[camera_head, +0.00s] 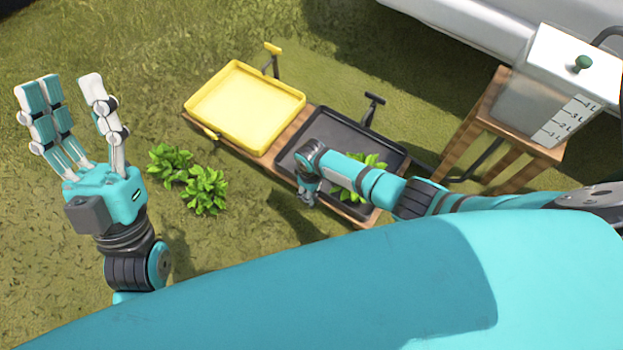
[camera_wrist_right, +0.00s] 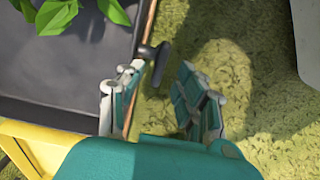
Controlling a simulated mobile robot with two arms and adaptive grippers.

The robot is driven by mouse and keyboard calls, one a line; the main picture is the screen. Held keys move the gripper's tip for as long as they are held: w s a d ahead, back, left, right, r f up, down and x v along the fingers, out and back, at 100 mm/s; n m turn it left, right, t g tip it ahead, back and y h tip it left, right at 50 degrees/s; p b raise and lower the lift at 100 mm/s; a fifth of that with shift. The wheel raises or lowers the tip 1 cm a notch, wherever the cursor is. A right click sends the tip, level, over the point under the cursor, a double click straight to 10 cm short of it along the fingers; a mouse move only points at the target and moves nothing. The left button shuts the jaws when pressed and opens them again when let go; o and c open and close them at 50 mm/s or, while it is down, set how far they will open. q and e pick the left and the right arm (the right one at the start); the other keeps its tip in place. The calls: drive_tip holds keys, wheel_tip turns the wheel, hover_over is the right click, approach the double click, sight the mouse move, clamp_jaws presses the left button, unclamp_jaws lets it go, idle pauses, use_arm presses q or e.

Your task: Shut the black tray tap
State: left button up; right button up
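The black tray (camera_head: 325,122) sits on the right half of a low wooden bench, with a leafy plant (camera_head: 350,180) in it. Its near-side black tap (camera_wrist_right: 158,62) shows in the right wrist view beside the tray's edge, at the fingertips. My right gripper (camera_wrist_right: 160,75) is open around the tap's height in the picture, the left finger closer to it; I cannot tell whether they touch. In the head view my right arm hides this tap. Another black tap (camera_head: 374,100) stands at the tray's far side. My left gripper (camera_head: 66,88) is open, empty, pointing up at the left.
A yellow tray (camera_head: 245,105) with yellow taps stands on the bench (camera_head: 297,125) left of the black tray. Two leafy plants (camera_head: 205,190) are on the grass in front. A clear tank (camera_head: 535,95) stands on a wooden stand (camera_head: 465,125) at right.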

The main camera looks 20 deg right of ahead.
wheel_tip(320, 180, up, 10)
drive_tip(key=shift+f, duration=0.25)
idle(0.5)
